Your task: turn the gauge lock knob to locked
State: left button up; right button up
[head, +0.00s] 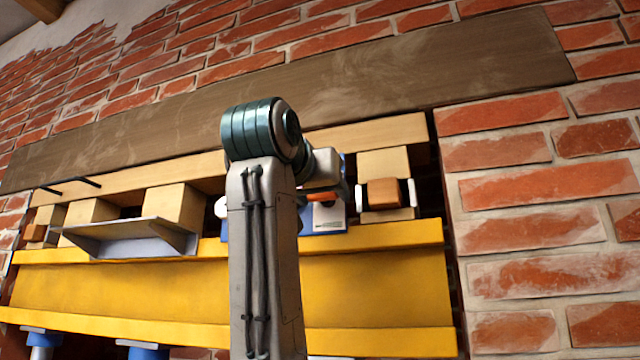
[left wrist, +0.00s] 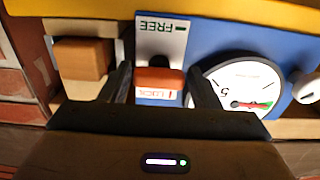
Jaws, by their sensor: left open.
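The gauge lock knob (left wrist: 160,80) is an orange-red bar on a white plate (left wrist: 160,44) marked FREE with a green dash at the top and LOCK with a red mark at the bottom of the left wrist view. The bar lies roughly level in that view; I cannot tell exactly which mark it matches. My left gripper (left wrist: 158,72) is open, one finger on each side of the knob, with no clear contact. In the head view the orange knob (head: 322,197) shows just past my left wrist, and my arm hides the fingers. My right gripper is not in view.
A round white gauge (left wrist: 245,84) sits beside the plate on a blue panel (left wrist: 205,45). A wooden block (left wrist: 82,58) is on the other side. In the head view a yellow beam (head: 375,285) runs below, a grey shelf (head: 130,238) is left, and brick wall surrounds.

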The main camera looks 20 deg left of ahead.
pick_arm(q)
jog(key=shift+s+r, duration=0.1)
jog(key=shift+s, duration=0.35)
jog(key=shift+c, duration=0.5)
jog(key=c, duration=0.3)
jog(key=shift+c, duration=1.6)
jog(key=shift+n+b, duration=4.1)
jog(key=shift+n, duration=4.8)
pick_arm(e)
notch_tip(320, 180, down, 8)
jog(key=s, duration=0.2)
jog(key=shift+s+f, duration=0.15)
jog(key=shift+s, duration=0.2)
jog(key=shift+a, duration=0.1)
